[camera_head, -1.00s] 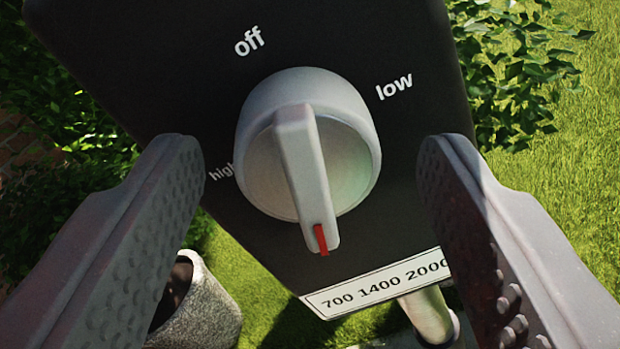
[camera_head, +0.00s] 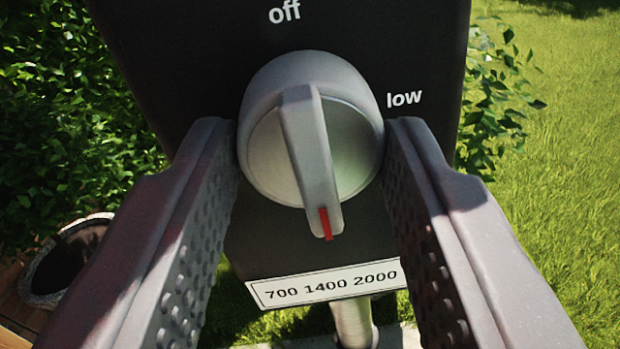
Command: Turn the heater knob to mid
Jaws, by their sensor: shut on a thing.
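The heater knob (camera_head: 262,150) is a round grey dial with a raised pointer bar on the black heater panel (camera_head: 205,60). The bar's red tip points down and slightly right in the picture, roughly opposite the "off" label (camera_head: 284,12). The "low" label (camera_head: 403,98) is to the knob's upper right. No "mid" or "high" label shows; the left finger covers the panel left of the knob. My gripper (camera_head: 311,150) is shut on the knob, one studded finger against each side of its round rim.
A white strip reading "700 1400 2000" (camera_head: 325,283) runs along the panel's lower edge, above a pale post (camera_head: 354,322). A stone planter (camera_head: 50,275) stands at lower left by wooden boards. Bushes flank the panel, and open lawn lies right.

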